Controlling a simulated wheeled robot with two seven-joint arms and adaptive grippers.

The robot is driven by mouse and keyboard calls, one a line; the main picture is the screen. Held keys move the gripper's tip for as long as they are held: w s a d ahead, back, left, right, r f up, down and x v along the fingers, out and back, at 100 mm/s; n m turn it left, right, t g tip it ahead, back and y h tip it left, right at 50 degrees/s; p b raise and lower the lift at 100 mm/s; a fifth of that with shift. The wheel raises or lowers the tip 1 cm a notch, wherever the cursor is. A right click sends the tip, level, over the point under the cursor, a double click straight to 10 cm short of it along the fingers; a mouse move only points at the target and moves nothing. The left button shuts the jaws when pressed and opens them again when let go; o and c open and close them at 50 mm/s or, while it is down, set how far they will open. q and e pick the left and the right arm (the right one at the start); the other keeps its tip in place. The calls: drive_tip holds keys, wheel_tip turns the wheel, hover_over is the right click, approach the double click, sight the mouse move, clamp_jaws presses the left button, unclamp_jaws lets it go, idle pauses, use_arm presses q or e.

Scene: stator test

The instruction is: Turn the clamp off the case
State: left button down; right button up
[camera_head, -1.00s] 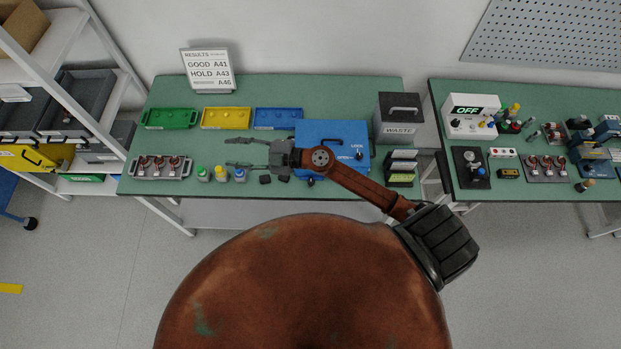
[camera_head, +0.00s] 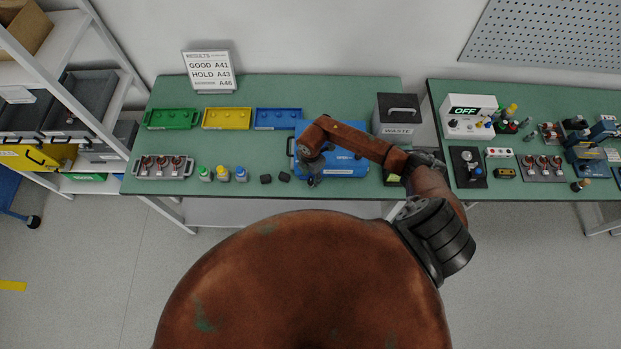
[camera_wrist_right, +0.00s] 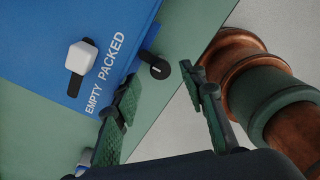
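The blue case (camera_head: 345,166) lies near the front edge of the left table, partly hidden by my right arm. In the right wrist view its blue face (camera_wrist_right: 60,40) shows the words EMPTY and PACKED beside a white-knobbed switch (camera_wrist_right: 80,57). A black clamp lever (camera_wrist_right: 155,66) with a round end sticks out from the case's edge. My right gripper (camera_head: 313,183) is at the case's front edge, pointing down. In the wrist view the right gripper (camera_wrist_right: 161,78) is open, its fingers apart and empty, with the lever just beyond the fingertips. My left gripper is not in view.
Two small black blocks (camera_head: 266,179) and several coloured-cap bottles (camera_head: 222,174) stand left of the case. Green (camera_head: 171,119), yellow (camera_head: 227,118) and blue (camera_head: 278,118) trays lie behind. A waste bin (camera_head: 398,114) stands right of the case.

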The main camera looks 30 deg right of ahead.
sight(311, 181)
drive_tip(key=shift+f, duration=1.45)
drive_tip(key=shift+c, duration=0.3)
clamp_jaws()
